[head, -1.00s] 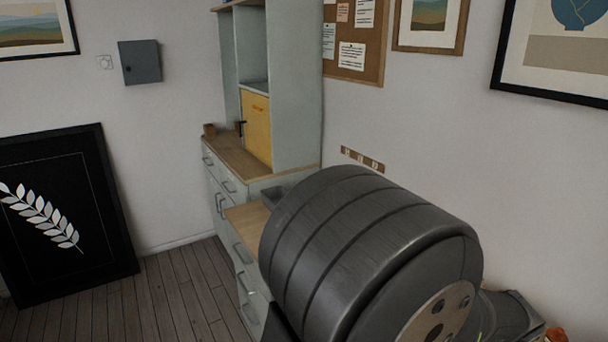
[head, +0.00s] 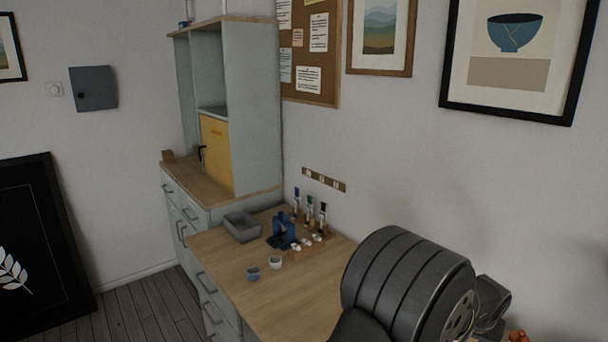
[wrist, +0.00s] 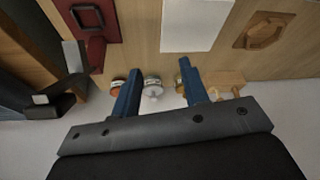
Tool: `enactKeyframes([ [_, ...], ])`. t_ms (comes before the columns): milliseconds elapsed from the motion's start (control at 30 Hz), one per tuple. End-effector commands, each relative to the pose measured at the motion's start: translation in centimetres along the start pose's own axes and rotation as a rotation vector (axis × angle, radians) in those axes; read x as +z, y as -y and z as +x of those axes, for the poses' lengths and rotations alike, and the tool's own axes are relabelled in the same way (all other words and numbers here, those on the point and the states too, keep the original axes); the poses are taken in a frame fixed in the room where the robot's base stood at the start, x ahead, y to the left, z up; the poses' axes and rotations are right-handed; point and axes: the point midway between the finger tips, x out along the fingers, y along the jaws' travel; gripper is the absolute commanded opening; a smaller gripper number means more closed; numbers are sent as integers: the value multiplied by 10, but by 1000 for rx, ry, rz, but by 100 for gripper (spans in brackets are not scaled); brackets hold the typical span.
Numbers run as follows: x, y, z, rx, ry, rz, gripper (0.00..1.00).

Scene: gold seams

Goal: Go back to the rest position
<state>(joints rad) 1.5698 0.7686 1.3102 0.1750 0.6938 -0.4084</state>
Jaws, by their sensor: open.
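My gripper (wrist: 160,85) shows in the wrist view as two blue fingers spread apart on a dark bar. The gap between them holds nothing that I can see gripped. A silver-topped small round item (wrist: 152,88) shows between the fingers, beyond them, near the edge of a wooden surface (wrist: 140,45). I cannot tell the distance to it. In the head view my dark grey arm fills the lower right, and the gripper itself is not visible there.
The workbench (head: 235,268) holds a grey bin (head: 241,227), a blue stand (head: 283,232), two small cups (head: 275,262) and a row of upright tools (head: 310,210). Its near part is bare. In the wrist view are a dark red tray (wrist: 97,40), a white sheet (wrist: 190,28) and an octagonal wooden piece (wrist: 264,31).

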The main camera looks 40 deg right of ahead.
Motion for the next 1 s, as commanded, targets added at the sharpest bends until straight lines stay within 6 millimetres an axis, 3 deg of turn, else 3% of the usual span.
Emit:
enactKeyframes([
  [300, -13, 30, 31, 0, 0, 0, 41],
  [700, -16, 36, 36, 1, -1, 0, 41],
  [767, -16, 36, 36, 1, -1, 0, 48],
  [1000, -15, 36, 36, 1, -1, 0, 96],
])
